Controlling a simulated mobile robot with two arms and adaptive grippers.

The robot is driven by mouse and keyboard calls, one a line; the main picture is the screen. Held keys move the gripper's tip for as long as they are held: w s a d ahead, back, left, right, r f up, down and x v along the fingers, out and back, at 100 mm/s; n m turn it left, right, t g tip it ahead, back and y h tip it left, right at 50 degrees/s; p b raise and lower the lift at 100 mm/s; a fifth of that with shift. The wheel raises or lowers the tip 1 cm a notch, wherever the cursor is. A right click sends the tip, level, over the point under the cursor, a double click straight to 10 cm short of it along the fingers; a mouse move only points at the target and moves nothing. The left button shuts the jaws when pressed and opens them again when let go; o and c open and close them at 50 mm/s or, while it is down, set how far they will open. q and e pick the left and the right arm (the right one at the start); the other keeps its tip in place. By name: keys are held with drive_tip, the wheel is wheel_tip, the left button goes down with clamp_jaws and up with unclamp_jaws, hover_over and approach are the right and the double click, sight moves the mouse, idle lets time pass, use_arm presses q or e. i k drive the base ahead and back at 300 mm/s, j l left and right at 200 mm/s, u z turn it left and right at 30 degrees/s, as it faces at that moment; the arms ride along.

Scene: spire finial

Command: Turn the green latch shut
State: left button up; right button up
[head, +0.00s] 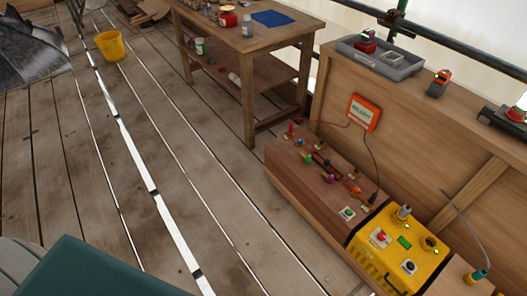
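A brown wooden box (300,180) runs along the foot of the wooden panel at right of centre. Small coloured handles stand in a row on its top: red, green, blue and purple. The green handle (308,159) is near the far end; it is too small to tell how it is turned. A yellow box (397,255) next to the near end bears a small green rectangle (404,243). I cannot tell for sure which green part is the latch. Neither of my grippers is in view.
A white-and-orange box (364,113) is fixed to the wooden panel (425,140), with cables hanging. A grey tray (392,66) sits on the panel's ledge. A wooden table (240,40) stands behind. A yellow bucket (110,46) is on the plank floor, mostly clear at left.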

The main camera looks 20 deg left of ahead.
sight(308, 157)
drive_tip(key=u, duration=0.2)
drive_tip(key=i+j+z, duration=0.1)
drive_tip(key=i+j, duration=0.6)
drive_tip(key=j, duration=0.1)
